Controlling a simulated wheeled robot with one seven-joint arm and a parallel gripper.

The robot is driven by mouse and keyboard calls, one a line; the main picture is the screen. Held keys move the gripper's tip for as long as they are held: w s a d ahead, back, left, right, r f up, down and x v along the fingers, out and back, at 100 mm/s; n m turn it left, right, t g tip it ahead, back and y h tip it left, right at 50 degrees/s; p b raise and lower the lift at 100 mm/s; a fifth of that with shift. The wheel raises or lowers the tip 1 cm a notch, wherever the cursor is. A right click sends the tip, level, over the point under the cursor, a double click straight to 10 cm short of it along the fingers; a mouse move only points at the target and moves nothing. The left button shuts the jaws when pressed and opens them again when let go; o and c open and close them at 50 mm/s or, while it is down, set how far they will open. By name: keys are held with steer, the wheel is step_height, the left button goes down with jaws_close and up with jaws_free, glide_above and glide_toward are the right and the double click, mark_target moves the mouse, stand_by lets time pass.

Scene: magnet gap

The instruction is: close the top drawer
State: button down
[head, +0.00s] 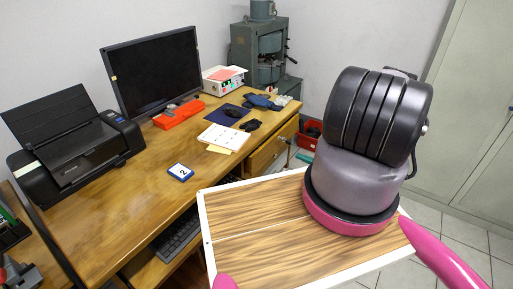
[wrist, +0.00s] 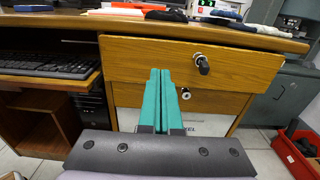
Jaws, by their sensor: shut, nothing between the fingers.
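The top drawer (wrist: 135,60) is in the desk's wooden cabinet, and its front fills the middle of the wrist view. Its front looks wider than the lower drawer front (wrist: 235,102) and stands out in front of it, so it appears partly open. A dark knob (wrist: 202,64) sticks out right of the front's middle. In the head view the top drawer (head: 266,153) shows under the desk's right end. My gripper (wrist: 160,72) has teal fingers pressed together and empty, pointing at the drawer front left of the knob. Whether they touch it is unclear.
The desk (head: 130,190) carries a monitor (head: 155,72), a printer (head: 75,150), an orange box (head: 178,114) and papers. A keyboard (wrist: 45,65) lies on a lower shelf left of the drawers. A red crate (wrist: 297,150) stands on the floor at right.

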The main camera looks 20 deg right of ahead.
mark_target(269, 143)
steer(key=x, duration=1.4)
steer(key=shift+r, duration=0.15)
steer(key=x, duration=0.4)
steer(key=shift+w+a, duration=0.15)
steer(key=shift+w, duration=0.05)
steer(key=shift+w+a+r, duration=0.15)
steer(key=shift+w+r, duration=0.05)
steer(key=shift+w, duration=0.05)
